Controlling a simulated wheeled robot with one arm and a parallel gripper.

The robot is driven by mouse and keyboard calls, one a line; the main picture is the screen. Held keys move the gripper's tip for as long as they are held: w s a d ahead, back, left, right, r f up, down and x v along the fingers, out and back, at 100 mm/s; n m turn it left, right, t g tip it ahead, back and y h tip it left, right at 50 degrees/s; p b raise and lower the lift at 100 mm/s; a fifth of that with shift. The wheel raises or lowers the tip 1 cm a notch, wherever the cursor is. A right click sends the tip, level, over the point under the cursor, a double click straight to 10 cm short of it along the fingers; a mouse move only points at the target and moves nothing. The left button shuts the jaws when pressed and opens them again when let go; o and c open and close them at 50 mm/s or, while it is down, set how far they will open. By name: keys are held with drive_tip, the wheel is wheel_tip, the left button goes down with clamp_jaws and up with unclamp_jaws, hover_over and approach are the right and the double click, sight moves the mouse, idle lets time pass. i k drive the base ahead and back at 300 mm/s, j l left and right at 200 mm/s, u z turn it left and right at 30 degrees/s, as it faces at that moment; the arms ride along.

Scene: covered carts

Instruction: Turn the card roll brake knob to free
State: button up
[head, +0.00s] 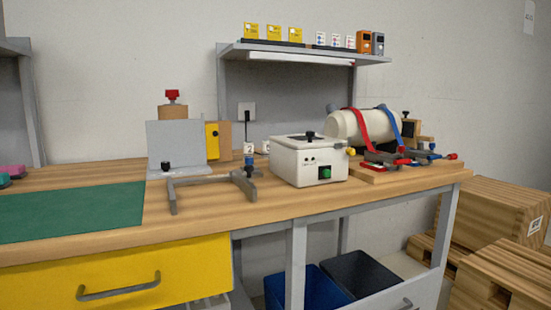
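I cannot tell for sure which knob is the card roll brake knob. A brown, card-coloured body (174,112) with a red knob (172,95) on top stands behind a grey upright plate (176,143) at the back of the bench. Beside that plate is a yellow plate (211,142) with a small black knob. A cream cylinder (345,124) with a red strap (360,130) and a blue strap (393,127) lies on a wooden board at the right, with a black knob (405,115) behind it. No brake setting is readable. My gripper is not in view.
A white box (308,163) with a black top knob and green button stands mid-bench. A grey frame (213,179) lies left of it, near a green mat (70,212). A shelf (300,50) hangs above. Wooden crates (490,212) stand at the right.

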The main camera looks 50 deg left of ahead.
sight(165, 166)
drive_tip(key=u, duration=2.45)
